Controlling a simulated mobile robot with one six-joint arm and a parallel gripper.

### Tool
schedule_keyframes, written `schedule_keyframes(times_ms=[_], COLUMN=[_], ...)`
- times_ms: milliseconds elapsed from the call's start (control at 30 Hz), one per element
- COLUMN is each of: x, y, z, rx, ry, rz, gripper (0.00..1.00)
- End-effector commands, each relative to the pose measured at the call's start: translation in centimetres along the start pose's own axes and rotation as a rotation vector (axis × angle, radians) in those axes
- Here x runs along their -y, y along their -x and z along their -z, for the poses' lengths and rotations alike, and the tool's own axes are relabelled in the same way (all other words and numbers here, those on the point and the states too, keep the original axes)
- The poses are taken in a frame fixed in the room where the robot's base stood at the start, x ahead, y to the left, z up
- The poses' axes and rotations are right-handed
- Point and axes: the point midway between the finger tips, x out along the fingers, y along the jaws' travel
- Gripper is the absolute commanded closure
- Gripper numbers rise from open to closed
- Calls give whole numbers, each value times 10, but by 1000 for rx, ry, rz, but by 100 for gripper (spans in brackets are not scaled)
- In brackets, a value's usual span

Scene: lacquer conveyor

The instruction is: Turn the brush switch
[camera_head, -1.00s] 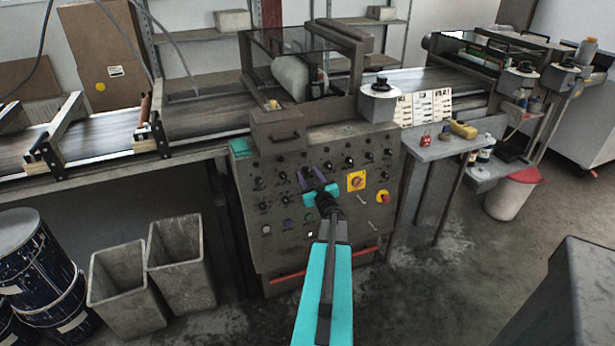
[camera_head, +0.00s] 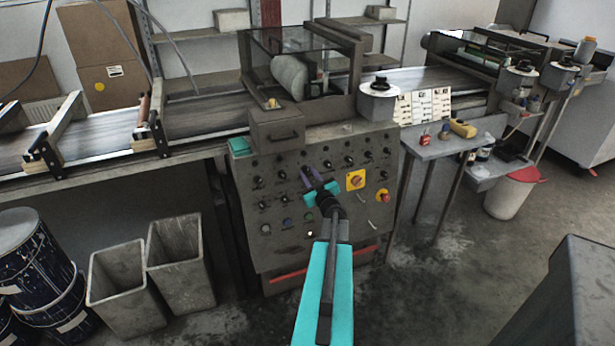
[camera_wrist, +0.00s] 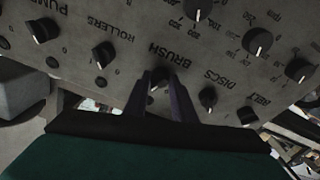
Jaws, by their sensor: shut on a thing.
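My gripper (camera_head: 311,177), with dark purple fingers and a teal body, is against the face of the grey control panel (camera_head: 275,225). In the wrist view its fingers (camera_wrist: 163,82) are shut on the small dark brush switch (camera_wrist: 160,74), directly beside the printed word BRUSH. The fingers hide most of the switch, so its exact angle is hard to tell. In the head view the gripper covers the switch.
Neighbouring black knobs include one by ROLLERS (camera_wrist: 103,54) and one by DISCS (camera_wrist: 208,97). Grey bins (camera_head: 182,265) stand at the left.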

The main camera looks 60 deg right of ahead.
Motion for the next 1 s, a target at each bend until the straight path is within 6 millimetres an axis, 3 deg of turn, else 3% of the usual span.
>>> schedule_keyframes(times_ms=[1000], x=[-4], y=[-3], z=[3], rx=[-56], ry=[828], rz=[144], gripper=[99])
